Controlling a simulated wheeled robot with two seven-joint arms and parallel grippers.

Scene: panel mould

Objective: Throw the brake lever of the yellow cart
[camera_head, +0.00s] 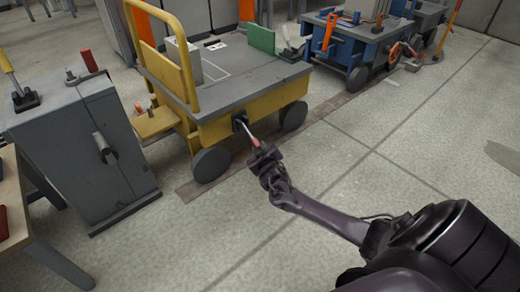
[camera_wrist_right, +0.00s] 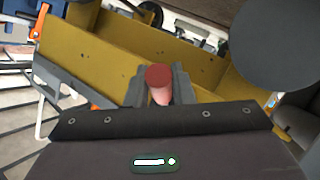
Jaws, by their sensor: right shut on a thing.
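The yellow cart (camera_head: 222,126) stands in the middle of the head view, with a grey deck and a tall yellow push handle. Its brake lever (camera_head: 248,131) is a thin metal rod with a red grip, sticking out from a dark bracket on the cart's near side. My right gripper (camera_head: 261,150) is shut on the red grip of the lever. In the right wrist view the round red end of the brake lever (camera_wrist_right: 158,78) shows between the two fingers, with the yellow cart's side (camera_wrist_right: 95,62) behind it. My left gripper is not in view.
A grey cabinet (camera_head: 85,150) with a handle stands left of the cart. A blue cart (camera_head: 360,45) stands behind to the right. A green block (camera_head: 261,39) and a grey box lie on the yellow cart's deck. The floor at right (camera_head: 400,140) is clear.

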